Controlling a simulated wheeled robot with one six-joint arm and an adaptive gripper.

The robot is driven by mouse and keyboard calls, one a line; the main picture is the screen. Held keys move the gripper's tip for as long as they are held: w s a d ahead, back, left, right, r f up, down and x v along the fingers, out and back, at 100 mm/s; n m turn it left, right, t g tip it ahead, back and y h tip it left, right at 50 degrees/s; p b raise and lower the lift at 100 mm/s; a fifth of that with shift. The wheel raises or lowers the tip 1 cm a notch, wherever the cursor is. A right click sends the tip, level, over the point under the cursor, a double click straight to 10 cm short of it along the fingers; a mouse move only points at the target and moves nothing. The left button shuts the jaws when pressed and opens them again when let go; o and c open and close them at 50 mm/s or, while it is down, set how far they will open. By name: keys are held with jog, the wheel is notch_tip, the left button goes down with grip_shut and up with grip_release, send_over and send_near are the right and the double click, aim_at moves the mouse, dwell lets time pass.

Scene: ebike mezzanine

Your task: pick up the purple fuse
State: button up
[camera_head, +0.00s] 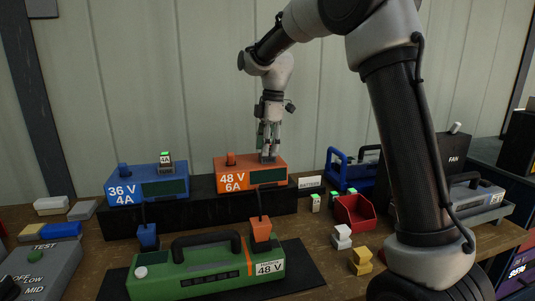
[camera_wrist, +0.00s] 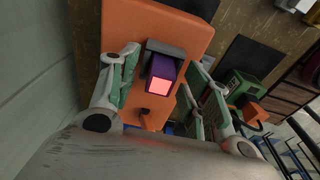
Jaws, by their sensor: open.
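The purple fuse (camera_wrist: 165,66) stands in a dark holder on the orange charger (camera_wrist: 180,25), with its lit pinkish-red end facing the wrist camera. In the head view this orange charger (camera_head: 250,176) is marked 48 V 6A; the fuse is hidden there or too small to make out among the fingers. My gripper (camera_head: 268,152) points down over the right part of the charger's top. In the wrist view my gripper (camera_wrist: 168,62) is open, with one green-grey finger on each side of the fuse. Gaps show between fuse and fingers.
A blue 36 V 4A charger (camera_head: 147,187) with a fuse marked 4A (camera_head: 165,162) stands to the left. A green 48 V battery (camera_head: 205,268) lies in front, with a cable and orange plug (camera_head: 261,230). A red bin (camera_head: 354,210) and small fuses (camera_head: 316,203) are to the right.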

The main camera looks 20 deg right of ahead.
jog(key=c, duration=1)
jog(key=shift+r, duration=0.15)
